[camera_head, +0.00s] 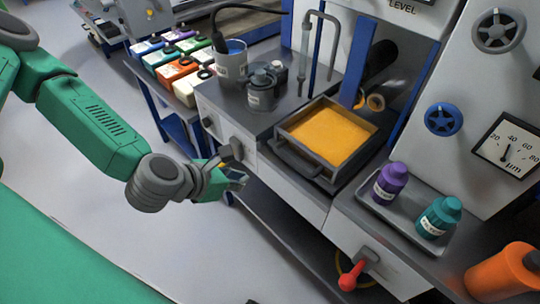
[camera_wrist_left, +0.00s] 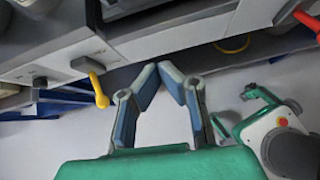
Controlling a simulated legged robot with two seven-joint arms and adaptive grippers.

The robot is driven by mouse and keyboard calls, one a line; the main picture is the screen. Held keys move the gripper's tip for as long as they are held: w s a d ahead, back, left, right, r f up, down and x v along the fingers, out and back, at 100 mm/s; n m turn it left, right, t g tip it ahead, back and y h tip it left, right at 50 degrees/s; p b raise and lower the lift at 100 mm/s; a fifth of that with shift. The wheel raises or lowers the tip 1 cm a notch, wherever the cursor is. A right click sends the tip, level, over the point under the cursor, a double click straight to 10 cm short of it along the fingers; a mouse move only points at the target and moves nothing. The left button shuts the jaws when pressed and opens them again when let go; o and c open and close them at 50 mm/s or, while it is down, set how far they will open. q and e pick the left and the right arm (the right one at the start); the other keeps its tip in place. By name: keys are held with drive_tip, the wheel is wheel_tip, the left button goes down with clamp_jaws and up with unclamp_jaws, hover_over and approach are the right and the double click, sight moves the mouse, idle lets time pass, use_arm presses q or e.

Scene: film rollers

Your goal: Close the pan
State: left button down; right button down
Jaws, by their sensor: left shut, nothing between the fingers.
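The pan (camera_head: 296,152) is a square grey tray filled with orange-yellow material, with a handle on its front side. It sits on the grey counter (camera_head: 222,98), jutting toward the counter's front edge, and its top is uncovered. My left gripper (camera_head: 238,178) is in front of the white cabinet face, below and to the left of the pan. In the left wrist view my left gripper (camera_wrist_left: 163,68) has its fingertips together, with nothing between them. The pan cannot be made out in the wrist view. My right gripper is not seen.
A purple bottle (camera_head: 390,182) and a teal bottle (camera_head: 437,217) stand on a tray right of the pan. A red lever (camera_head: 357,275) sticks out of the cabinet. A yellow lever (camera_wrist_left: 97,88) is left of the fingers. A grey jar (camera_head: 262,92) stands behind.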

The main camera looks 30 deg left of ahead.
use_arm(q)
drive_tip(key=w+d+f+b, duration=0.1)
drive_tip(key=w+f+b, duration=0.1)
drive_tip(key=w, duration=0.3)
drive_tip(key=w+d+f+n+b, duration=0.1)
drive_tip(key=w+d+f+b, duration=0.1)
drive_tip(key=w+b, duration=0.3)
drive_tip(key=shift+w+f, duration=0.45)
drive_tip(key=shift+w, duration=0.35)
